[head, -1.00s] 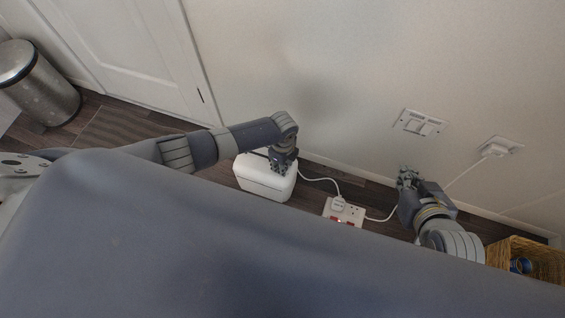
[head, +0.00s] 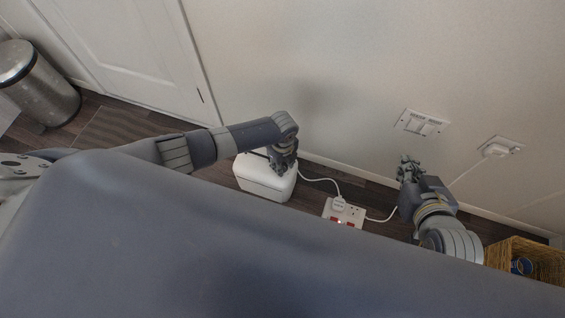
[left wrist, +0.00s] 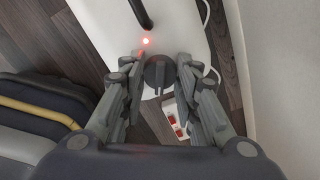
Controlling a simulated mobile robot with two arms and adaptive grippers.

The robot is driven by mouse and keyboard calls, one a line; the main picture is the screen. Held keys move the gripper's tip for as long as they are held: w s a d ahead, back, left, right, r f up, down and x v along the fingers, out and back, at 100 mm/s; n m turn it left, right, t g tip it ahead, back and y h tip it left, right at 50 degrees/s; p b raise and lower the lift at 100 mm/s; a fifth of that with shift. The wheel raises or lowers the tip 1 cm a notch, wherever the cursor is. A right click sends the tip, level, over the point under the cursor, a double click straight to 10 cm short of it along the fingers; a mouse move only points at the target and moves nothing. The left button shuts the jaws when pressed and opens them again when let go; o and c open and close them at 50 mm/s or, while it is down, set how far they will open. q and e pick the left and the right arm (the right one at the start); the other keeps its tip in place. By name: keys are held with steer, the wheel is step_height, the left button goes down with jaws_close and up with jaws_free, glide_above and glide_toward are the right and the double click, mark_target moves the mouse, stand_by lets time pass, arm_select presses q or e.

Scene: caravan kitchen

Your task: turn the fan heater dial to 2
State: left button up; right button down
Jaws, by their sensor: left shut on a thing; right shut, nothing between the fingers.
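The fan heater (head: 262,181) is a white box on the floor by the wall. It also fills the upper middle of the left wrist view (left wrist: 105,28). Its dark round dial (left wrist: 158,73) is on top, with a lit red lamp (left wrist: 146,41) beside it. My left gripper (head: 282,168) is over the heater's top, pointing down. In the left wrist view its fingers (left wrist: 160,68) are shut on the dial from both sides. The dial's markings are too small to read. My right gripper (head: 408,167) is shut and empty, near the wall at the right.
A white power strip (head: 345,213) with a plugged-in cable lies right of the heater. A wall switch plate (head: 421,122) and a wall socket (head: 499,148) are on the wall. A wicker basket (head: 510,248) stands at the lower right. A metal bin (head: 40,85) stands at the far left.

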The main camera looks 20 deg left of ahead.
arm_select(q)
steer(key=o, duration=0.8)
step_height(320, 180, up, 12)
stand_by(0.7)
